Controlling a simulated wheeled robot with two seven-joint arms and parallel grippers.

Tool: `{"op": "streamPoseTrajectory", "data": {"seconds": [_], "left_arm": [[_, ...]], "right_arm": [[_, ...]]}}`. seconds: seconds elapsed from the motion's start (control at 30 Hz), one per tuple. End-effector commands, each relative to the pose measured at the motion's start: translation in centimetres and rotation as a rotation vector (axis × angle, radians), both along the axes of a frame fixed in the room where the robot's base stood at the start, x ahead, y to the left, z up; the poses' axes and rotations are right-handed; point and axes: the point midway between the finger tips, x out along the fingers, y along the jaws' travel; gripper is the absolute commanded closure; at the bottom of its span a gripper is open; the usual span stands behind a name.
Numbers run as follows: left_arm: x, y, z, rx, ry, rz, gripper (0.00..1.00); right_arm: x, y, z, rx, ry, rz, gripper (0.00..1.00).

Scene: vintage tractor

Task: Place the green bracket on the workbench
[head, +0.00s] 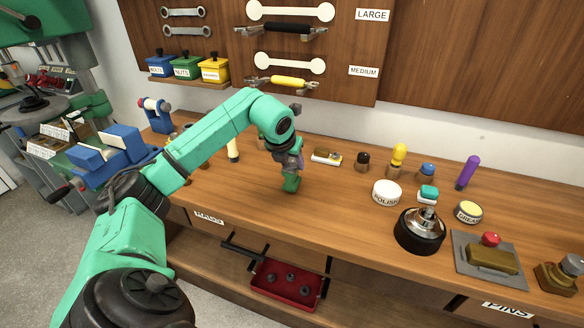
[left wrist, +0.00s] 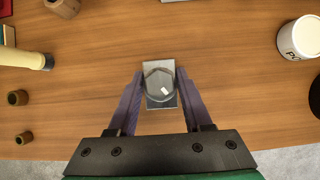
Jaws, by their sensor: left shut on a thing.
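My left gripper (head: 289,163) reaches over the wooden workbench (head: 335,198) and points down. It is shut on the green bracket (head: 291,183), which shows just below the fingers, low over the bench or touching it; I cannot tell which. In the left wrist view the two purple-grey fingers (left wrist: 160,100) flank a grey, plate-like piece with a round part (left wrist: 160,72), the held thing seen from above. Bare wood surrounds it. My right gripper is not in view.
A white polish tin (head: 386,194) stands right of the gripper, with a black-based round device (head: 420,232) beyond. A blue vise (head: 115,148) is at left. A red tray (head: 287,284) sits on the shelf below. Bench around the bracket is clear.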

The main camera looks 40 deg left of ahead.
Motion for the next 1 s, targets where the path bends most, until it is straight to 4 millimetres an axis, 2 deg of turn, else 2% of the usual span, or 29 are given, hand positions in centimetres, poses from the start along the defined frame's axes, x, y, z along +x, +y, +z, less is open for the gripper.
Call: {"op": "streamPoseTrajectory", "data": {"seconds": [0.1, 0.3, 0.33, 0.4, 0.77, 0.87, 1.0], "left_arm": [[0.0, 0.0, -1.5, 0.000, -0.001, 0.000, 1.00], [0.0, 0.0, -1.6, 0.000, -0.003, 0.000, 1.00], [0.0, 0.0, -1.7, 0.000, 0.000, 0.000, 0.46], [0.0, 0.0, -1.7, 0.000, 0.000, 0.000, 0.20], [-0.1, 0.0, -1.4, 0.000, -0.001, 0.000, 0.20], [-0.8, -0.2, -0.2, 0.002, -0.004, 0.000, 0.20], [-2.5, -0.8, 3.0, 0.004, -0.006, 0.000, 0.20]], "right_arm": [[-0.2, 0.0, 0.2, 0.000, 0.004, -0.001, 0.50], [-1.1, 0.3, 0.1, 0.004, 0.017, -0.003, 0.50], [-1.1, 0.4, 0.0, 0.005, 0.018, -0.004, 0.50], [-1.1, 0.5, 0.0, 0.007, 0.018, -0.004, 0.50], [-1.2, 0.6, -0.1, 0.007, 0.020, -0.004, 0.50], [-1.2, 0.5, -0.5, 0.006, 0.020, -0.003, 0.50], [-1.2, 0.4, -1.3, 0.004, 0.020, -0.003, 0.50]]}}
